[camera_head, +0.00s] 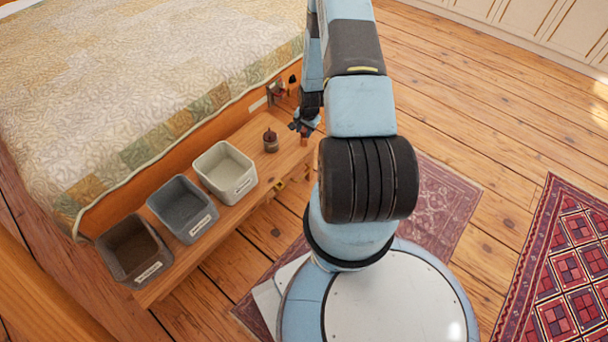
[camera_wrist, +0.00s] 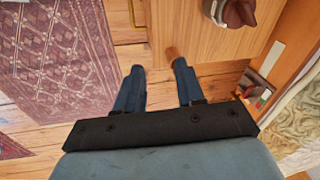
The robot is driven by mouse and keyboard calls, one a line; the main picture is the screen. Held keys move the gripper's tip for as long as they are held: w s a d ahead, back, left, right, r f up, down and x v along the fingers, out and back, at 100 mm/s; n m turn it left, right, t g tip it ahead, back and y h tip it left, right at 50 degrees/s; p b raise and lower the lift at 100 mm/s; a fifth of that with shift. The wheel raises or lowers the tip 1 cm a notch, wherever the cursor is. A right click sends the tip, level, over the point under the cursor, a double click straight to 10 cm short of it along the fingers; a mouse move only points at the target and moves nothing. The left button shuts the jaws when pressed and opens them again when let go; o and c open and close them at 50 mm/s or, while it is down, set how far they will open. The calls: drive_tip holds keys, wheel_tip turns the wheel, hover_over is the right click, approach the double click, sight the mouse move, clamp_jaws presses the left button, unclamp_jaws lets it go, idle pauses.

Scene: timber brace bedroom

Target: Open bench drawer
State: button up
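The wooden bench (camera_head: 188,262) stands along the foot of the bed; its top also shows in the wrist view (camera_wrist: 190,35). A brass pull handle (camera_wrist: 137,14) is on the bench's long side at the top of the wrist view; it shows small under the front edge in the head view (camera_head: 279,187). The drawer front itself is hard to make out, and I cannot tell whether it is open. My gripper (camera_wrist: 154,72) is open and empty, past the bench's far end, apart from the handle. In the head view it (camera_head: 304,125) is partly hidden by my arm.
A short wooden peg-like piece (camera_wrist: 173,54) shows near my fingertips. Rugs (camera_head: 575,270) cover some floor.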

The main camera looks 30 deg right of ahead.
drive_tip(key=m, duration=0.2)
approach(303, 176)
drive_tip(key=shift+y, duration=0.3)
drive_tip(key=x, duration=0.8)
drive_tip(key=shift+d, duration=0.35)
drive_tip(key=shift+c, duration=0.2)
clamp_jaws()
